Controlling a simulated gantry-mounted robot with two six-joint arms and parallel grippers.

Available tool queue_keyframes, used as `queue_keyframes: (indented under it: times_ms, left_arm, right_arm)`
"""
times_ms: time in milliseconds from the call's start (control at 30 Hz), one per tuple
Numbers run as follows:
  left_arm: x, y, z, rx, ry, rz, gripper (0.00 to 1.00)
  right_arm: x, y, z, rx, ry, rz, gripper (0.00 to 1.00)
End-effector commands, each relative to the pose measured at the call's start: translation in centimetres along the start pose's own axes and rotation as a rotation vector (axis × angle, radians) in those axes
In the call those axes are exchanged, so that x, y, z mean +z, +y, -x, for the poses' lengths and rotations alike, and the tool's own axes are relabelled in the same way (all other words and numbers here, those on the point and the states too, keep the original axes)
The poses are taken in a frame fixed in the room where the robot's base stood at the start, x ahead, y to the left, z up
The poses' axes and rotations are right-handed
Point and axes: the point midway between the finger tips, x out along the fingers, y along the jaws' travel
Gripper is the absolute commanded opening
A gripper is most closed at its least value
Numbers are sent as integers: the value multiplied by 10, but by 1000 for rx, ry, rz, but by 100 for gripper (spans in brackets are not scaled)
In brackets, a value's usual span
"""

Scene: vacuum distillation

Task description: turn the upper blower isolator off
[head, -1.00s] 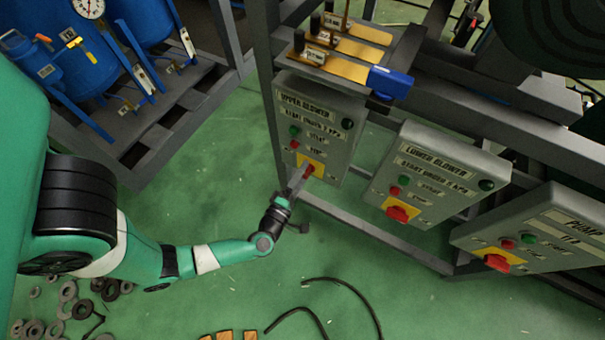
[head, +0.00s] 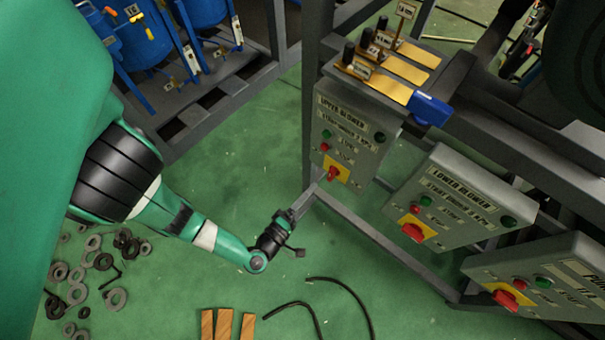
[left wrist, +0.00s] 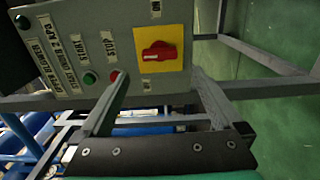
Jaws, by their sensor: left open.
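The upper blower box (head: 352,128) is a grey panel with green and red buttons. Its isolator is a red handle (head: 333,173) on a yellow plate near the bottom edge. The handle stands along the panel's up-down direction, while the lower blower's handle lies sideways. My left gripper (head: 306,194) is in front of and below the isolator, apart from it. In the left wrist view the red handle (left wrist: 158,55) shows beyond my two spread, empty fingers (left wrist: 160,88). My right gripper is out of view.
The lower blower box (head: 455,188) and the pump box (head: 545,275) hang to the right, each with a red handle on yellow. Grey frame rails (head: 375,235) run below. Loose rings (head: 100,262) and wooden pieces (head: 223,325) lie on the green floor, otherwise mostly open.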

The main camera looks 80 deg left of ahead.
Motion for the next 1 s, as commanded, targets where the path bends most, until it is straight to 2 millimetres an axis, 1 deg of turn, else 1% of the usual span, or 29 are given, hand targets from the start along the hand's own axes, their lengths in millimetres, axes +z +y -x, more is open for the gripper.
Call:
queue_keyframes:
  times_ms: [100,300,467,1000]
  left_arm:
    - [3,1,14,-1,-9,2,100]
    - [1,0,28,-1,-4,1,100]
    - [0,0,32,0,0,-1,100]
    - [0,0,32,0,0,1,100]
  right_arm:
    - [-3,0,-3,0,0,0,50]
    - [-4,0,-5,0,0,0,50]
    - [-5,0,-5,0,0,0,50]
    - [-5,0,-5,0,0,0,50]
